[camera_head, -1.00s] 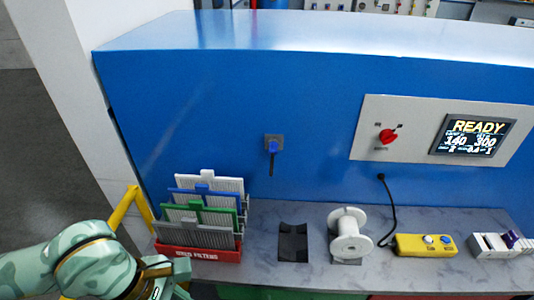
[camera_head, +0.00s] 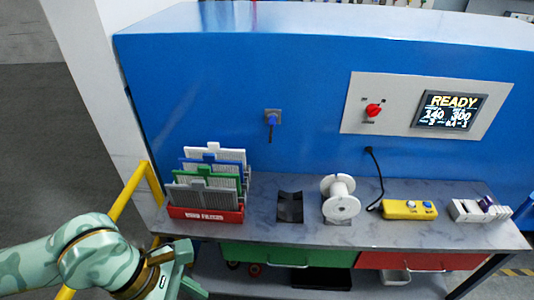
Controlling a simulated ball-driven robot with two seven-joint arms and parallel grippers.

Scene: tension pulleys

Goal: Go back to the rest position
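My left arm comes in at the lower left of the head view. My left gripper (camera_head: 176,277) is at the picture's lower edge, in front of and below the filter rack; its fingertips do not show clearly, so I cannot tell if it is open or shut. My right gripper is out of view. The red used-filters rack (camera_head: 205,216) stands at the bench's left end, with white, blue, green and grey filters (camera_head: 210,180) upright in it.
The grey bench (camera_head: 265,232) carries a black cradle (camera_head: 290,206), a white spool (camera_head: 341,199), a yellow button box (camera_head: 410,209) and small boxes (camera_head: 478,210). A yellow rail (camera_head: 130,193) stands left. A green drawer (camera_head: 285,256) and red drawer (camera_head: 420,261) are below. A READY screen (camera_head: 449,110) is on the blue machine.

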